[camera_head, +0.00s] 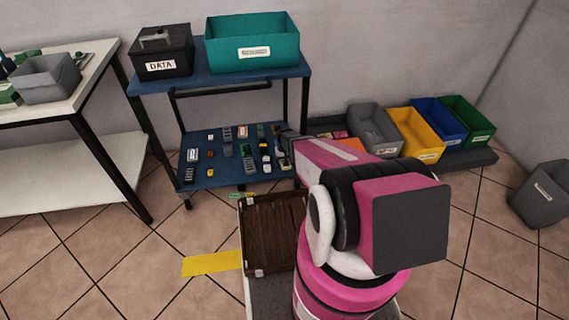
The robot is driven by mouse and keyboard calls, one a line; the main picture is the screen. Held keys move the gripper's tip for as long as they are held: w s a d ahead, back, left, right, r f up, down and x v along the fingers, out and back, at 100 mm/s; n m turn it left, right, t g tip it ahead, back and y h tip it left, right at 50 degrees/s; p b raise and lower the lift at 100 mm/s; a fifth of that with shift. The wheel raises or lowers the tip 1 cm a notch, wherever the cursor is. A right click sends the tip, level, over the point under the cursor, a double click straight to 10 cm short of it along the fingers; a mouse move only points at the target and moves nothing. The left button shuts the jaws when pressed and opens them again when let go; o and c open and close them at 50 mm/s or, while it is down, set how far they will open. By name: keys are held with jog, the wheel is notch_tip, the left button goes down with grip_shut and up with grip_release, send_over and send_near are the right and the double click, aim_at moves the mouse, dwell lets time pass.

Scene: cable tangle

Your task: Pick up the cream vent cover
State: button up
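Several small parts lie spread on the blue lower shelf (225,179) of the cart. They are grey, white, orange, yellow, green and black. A pale part (284,163) lies at the shelf's right side, close to the end of my arm. The parts are too small for me to tell which one is the cream vent cover. My pink arm reaches away from the camera, and its dark far end, my gripper (287,144), is over or beside the shelf's right edge. Its fingers are too small and partly hidden, so their opening and any contact do not show.
The cart's top (197,80) carries a black DATA box (163,66) and a teal bin (253,56). Grey, yellow (414,136), blue and green bins stand at right. A brown slatted crate (272,232) is beside my arm. A white table (75,105) stands at left.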

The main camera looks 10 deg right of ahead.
jog(key=c, duration=1)
jog(key=shift+r, duration=0.2)
